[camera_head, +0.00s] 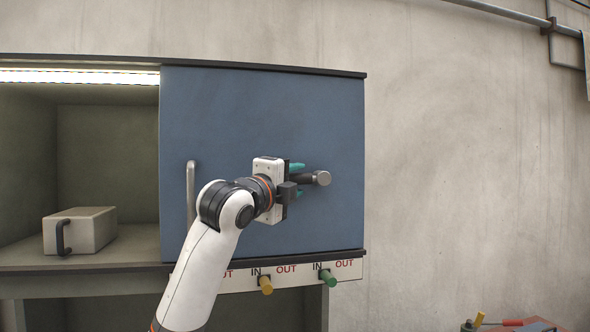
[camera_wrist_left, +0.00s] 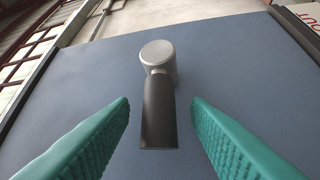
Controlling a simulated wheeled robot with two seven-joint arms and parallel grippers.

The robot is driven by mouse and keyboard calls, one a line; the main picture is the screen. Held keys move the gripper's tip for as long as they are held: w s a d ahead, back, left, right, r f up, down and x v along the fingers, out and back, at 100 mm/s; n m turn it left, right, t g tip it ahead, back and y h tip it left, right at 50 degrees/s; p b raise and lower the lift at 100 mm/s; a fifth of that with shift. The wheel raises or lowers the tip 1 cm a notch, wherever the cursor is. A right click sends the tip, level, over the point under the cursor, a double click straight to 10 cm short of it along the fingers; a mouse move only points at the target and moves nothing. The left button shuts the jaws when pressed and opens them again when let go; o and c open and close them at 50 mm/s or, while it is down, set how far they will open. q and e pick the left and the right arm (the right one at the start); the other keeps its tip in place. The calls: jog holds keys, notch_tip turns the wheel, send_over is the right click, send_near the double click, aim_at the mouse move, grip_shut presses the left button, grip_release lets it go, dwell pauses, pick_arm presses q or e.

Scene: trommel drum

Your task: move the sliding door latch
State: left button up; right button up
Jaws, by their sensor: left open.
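The blue sliding door (camera_head: 240,110) covers the right part of the cabinet front. Its latch (camera_head: 322,178) has a round grey metal hub and a dark lever. In the left wrist view the latch lever (camera_wrist_left: 160,112) points from the hub towards the camera. My left gripper (camera_head: 298,180) is open at the latch, with teal fingers. In the left wrist view one finger is on each side of the lever, with visible gaps on both sides. In the head view my gripper partly hides the lever. My right gripper is not in view.
A vertical grey bar handle (camera_head: 191,192) stands on the door's left side. The open cabinet bay at left holds a beige box (camera_head: 82,231) with a dark handle. Below the door are a yellow knob (camera_head: 266,285) and a green knob (camera_head: 328,278) on a label strip.

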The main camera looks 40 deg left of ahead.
pick_arm(q)
jog(key=shift+w, duration=0.35)
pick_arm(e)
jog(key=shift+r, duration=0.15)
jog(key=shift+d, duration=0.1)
pick_arm(q)
jog(key=shift+c, duration=0.9)
grip_shut()
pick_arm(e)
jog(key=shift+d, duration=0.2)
pick_arm(q)
jog(key=shift+s+f, duration=0.1)
